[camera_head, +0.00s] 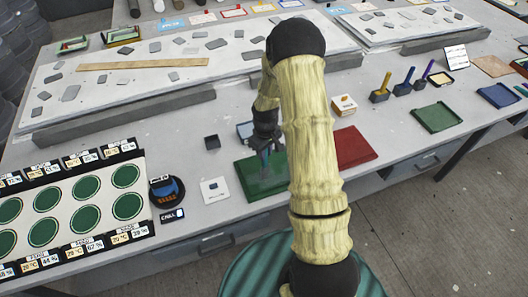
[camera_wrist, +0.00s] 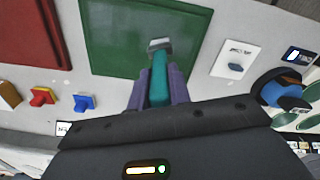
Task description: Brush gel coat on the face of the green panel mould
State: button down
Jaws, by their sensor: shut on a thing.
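The green panel mould (camera_head: 248,187) lies flat on the grey table, and it fills the upper middle of the wrist view (camera_wrist: 110,40). My gripper (camera_head: 266,150) is over it and points down. In the wrist view its purple fingers (camera_wrist: 159,90) are shut on a teal-handled brush (camera_wrist: 159,76). The brush's pale grey head (camera_wrist: 160,44) is over the lower right part of the green face. I cannot tell whether it touches. No coat is clearly visible on the face. My arm hides part of the panel's right side in the head view.
A red panel (camera_head: 356,147) lies right of the green one. A white card (camera_head: 214,190) and a round black-and-blue device (camera_head: 166,190) stand left. Coloured handles in stands (camera_head: 380,92), a green tray (camera_head: 437,117) and a blue tray (camera_head: 498,95) are right. Raised slabs lie behind.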

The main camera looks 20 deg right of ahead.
jog(key=shift+d, duration=0.15)
jog(key=shift+d, duration=1.75)
jog(key=shift+d+p, duration=0.4)
jog(key=shift+d, duration=1.4)
jog(key=shift+d, duration=1.85)
